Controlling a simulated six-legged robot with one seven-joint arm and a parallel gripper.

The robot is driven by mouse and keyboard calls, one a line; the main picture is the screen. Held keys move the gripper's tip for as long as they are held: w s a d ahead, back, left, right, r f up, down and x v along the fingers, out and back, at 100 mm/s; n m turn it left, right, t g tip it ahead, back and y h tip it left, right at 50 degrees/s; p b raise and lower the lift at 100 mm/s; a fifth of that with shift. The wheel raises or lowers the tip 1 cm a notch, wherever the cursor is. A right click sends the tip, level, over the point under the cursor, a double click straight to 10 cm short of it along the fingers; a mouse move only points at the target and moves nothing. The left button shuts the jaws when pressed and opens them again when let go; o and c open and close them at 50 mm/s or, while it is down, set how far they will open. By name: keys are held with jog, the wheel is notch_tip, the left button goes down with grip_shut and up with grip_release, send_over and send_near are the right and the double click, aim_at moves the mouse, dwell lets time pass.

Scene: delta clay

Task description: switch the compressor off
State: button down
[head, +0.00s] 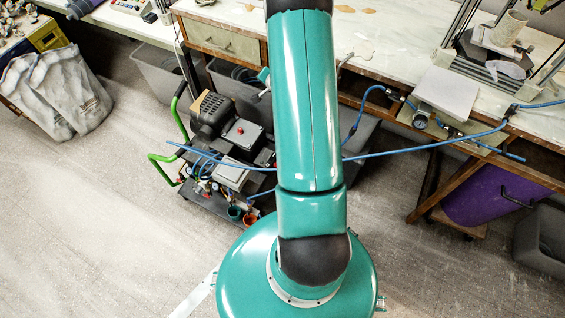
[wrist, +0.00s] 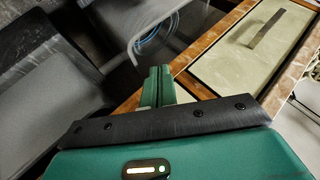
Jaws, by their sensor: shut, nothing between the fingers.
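The compressor (head: 228,150) stands on a dark cart with green handles, left of my arm in the head view. It has a black motor (head: 211,114) and a grey box with a small red part on top (head: 243,132). I cannot tell whether that red part is its switch. In the wrist view my gripper (wrist: 158,72) is shut and empty, its green fingers together. It shows in front of a wooden drawer front and a grey bin. The compressor is not clearly in the wrist view. My arm hides my gripper in the head view.
A workbench (head: 386,42) runs along the back. A blue hose (head: 400,150) stretches across in front of it. Grey bins (head: 160,72) stand under the bench. A cream drawer (wrist: 255,50) with a metal handle is at right in the wrist view. The floor at left (head: 80,220) is clear.

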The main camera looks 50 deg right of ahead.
jog(key=s+d+f+m+t, duration=0.1)
jog(key=s+d+f+m, duration=0.15)
jog(key=f, duration=0.45)
jog(key=s+d+f+m, duration=0.1)
jog(key=s+f, duration=0.2)
jog(key=f, duration=0.4)
jog(key=s+a+f+m+t, duration=0.2)
jog(key=s+a+f+m, duration=0.2)
jog(key=s+f, duration=0.55)
jog(key=s+a+f+m+t, duration=0.1)
jog(key=s+a+f+m, duration=0.4)
jog(key=f, duration=0.7)
jog(key=d+x, duration=0.1)
jog(key=x, duration=0.9)
jog(key=shift+s+a+r, duration=0.35)
jog(key=shift+a+r, duration=0.35)
jog(key=shift+a, duration=0.1)
jog(key=shift+s+a+r, duration=0.35)
jog(key=shift+a+r, duration=0.35)
jog(key=shift+a, duration=0.1)
